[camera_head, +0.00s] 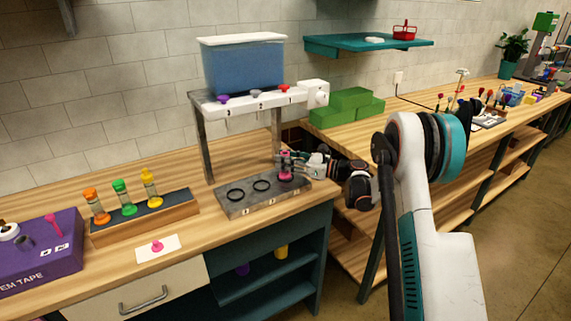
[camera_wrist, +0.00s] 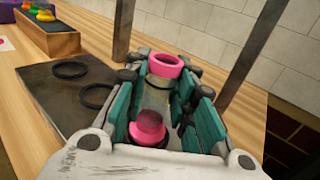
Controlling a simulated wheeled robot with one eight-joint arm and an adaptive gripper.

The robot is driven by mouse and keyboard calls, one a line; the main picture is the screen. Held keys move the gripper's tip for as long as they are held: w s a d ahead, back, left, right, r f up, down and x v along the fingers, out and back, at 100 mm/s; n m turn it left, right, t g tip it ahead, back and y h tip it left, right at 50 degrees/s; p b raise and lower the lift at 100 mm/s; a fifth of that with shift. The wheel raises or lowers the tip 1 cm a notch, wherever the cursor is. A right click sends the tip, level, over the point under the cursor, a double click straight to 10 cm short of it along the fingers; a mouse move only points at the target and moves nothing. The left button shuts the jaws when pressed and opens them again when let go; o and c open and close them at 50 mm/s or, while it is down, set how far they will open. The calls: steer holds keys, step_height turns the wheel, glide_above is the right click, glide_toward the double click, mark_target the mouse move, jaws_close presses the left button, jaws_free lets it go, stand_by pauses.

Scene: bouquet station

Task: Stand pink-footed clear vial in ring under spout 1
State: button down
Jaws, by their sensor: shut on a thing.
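The clear vial (camera_wrist: 157,98) with pink ends stands roughly upright between my fingers. In the wrist view its pink collar (camera_wrist: 165,66) is at the upper end and its pink foot (camera_wrist: 149,126) at the lower end. My gripper (camera_head: 285,164) is shut around the vial's middle, over the right end of the grey ring tray (camera_head: 246,207). The other two black rings (camera_head: 235,195) (camera_head: 262,185) are empty. The right ring is mostly hidden, and I cannot tell whether the foot rests inside it. The dispenser's red-topped spout (camera_head: 285,88) is above the vial.
The dispenser's metal post (camera_head: 203,145) stands behind the tray. A wooden rack (camera_head: 145,217) of orange, green and yellow vials is at left, with a white card (camera_head: 158,248) in front. Green boxes (camera_head: 350,105) stand to the right.

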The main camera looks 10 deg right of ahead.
steer(key=shift+f, duration=0.2)
steer(key=c, duration=1.3)
jaws_free()
steer(key=shift+c, duration=0.2)
steer(key=shift+s+d+r, duration=0.1)
steer(key=shift+r, duration=0.05)
steer(key=p+v, duration=0.2)
steer(key=v, duration=0.9)
steer(key=shift+s+d+p, duration=0.25)
steer(key=shift+s+p, duration=0.05)
